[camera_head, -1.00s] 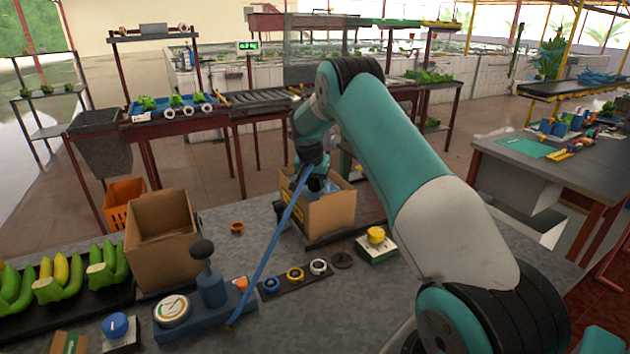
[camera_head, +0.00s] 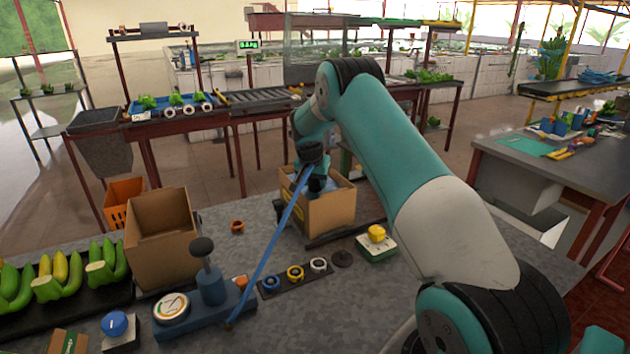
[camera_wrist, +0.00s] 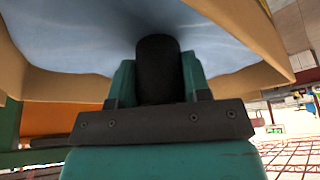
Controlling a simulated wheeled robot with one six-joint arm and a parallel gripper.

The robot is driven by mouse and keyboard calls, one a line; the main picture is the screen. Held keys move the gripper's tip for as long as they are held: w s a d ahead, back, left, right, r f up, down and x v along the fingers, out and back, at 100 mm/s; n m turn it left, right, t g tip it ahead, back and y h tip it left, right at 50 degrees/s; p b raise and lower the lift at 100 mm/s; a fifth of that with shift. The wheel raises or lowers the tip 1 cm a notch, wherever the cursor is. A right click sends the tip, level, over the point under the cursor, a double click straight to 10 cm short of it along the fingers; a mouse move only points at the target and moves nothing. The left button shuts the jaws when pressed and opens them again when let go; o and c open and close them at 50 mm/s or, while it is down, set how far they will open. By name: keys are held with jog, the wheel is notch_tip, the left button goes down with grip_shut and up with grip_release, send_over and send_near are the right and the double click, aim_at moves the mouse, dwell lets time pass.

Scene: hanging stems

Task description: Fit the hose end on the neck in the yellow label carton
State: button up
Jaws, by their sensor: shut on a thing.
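My gripper (camera_wrist: 159,82) is shut on the dark hose end (camera_wrist: 158,62), a black cylinder between its two teal fingers in the wrist view. The blue hose (camera_head: 270,244) runs taut from my wrist down to the blue device on the bench. My gripper also shows in the head view (camera_head: 318,186), at the open top of a small carton (camera_head: 325,216) with pale bluish lining. The carton's edges and lining (camera_wrist: 75,35) fill the upper wrist view. The neck is hidden, and I cannot tell whether the hose end touches it. No yellow label is clearly readable.
A larger open carton (camera_head: 160,255) stands to the left, near green and yellow bananas (camera_head: 62,278). The blue device with a dial (camera_head: 208,300), a strip of coloured rings (camera_head: 295,274) and a yellow button box (camera_head: 376,240) are on the grey bench. Its front middle is clear.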

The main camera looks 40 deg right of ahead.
jog(key=shift+f, duration=0.15)
dwell(0.3)
jog(key=o, duration=1.5)
jog(key=shift+o, duration=0.2)
jog(key=shift+r+p, duration=0.7)
jog(key=shift+r, duration=0.85)
jog(key=shift+r+p, duration=2.45)
jog(key=shift+r, duration=1.8)
